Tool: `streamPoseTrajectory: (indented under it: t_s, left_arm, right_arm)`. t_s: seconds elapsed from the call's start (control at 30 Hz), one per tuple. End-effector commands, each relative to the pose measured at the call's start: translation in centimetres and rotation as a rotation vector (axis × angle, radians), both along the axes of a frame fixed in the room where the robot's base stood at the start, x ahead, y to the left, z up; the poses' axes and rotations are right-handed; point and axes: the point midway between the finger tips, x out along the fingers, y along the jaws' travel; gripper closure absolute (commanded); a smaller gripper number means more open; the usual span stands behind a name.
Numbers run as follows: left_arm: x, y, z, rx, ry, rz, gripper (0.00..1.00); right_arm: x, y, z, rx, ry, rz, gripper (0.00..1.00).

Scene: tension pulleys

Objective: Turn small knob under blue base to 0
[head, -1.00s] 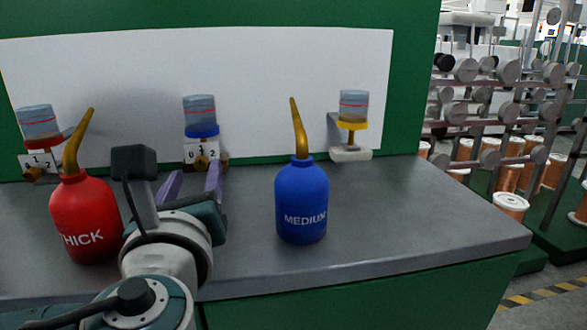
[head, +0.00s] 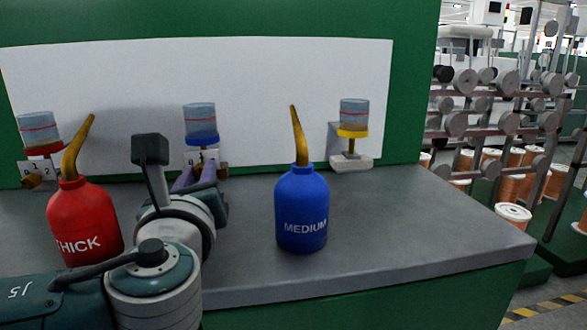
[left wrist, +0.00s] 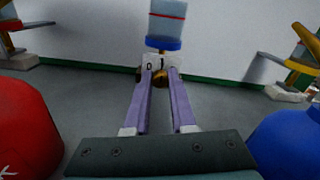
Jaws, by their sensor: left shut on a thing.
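The blue base (head: 202,138) sits under a clear cup at the back of the bench, and also shows in the left wrist view (left wrist: 163,43). Below it is a white number plate (left wrist: 151,62) on which I read 0 and 1; the fingers cover part of it. The small brass knob (left wrist: 160,79) is in front of the plate, between the tips of my left gripper (left wrist: 160,74). My left gripper (head: 198,168) is shut on the knob, its purple fingers reaching away from me. In the head view the fingers mostly hide the knob. My right gripper is out of view.
A red THICK bottle (head: 83,222) stands close left of my left arm, and a blue MEDIUM bottle (head: 302,210) to its right. Cups on a red base (head: 44,149) and a yellow base (head: 353,133) stand on either side. The bench (head: 420,210) is clear at right.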

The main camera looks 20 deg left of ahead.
Motion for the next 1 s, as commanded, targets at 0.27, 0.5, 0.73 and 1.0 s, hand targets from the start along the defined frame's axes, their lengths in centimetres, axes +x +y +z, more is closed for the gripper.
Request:
streamPoseTrajectory:
  t_s: [0.27,0.5,0.73,1.0]
  left_arm:
    - [-0.02,-0.01,-0.03,-0.001,0.001,0.000,1.00]
    - [-0.02,-0.01,-0.04,-0.006,-0.002,0.001,1.00]
    - [-0.06,-0.01,-0.12,-0.064,-0.037,0.002,1.00]
    - [-0.06,0.02,-0.14,-0.234,-0.141,0.002,1.00]
  right_arm:
    - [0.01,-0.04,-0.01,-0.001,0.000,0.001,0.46]
    - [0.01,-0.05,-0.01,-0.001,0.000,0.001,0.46]
    - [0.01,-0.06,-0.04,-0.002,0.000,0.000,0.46]
    - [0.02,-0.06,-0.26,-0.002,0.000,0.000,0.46]
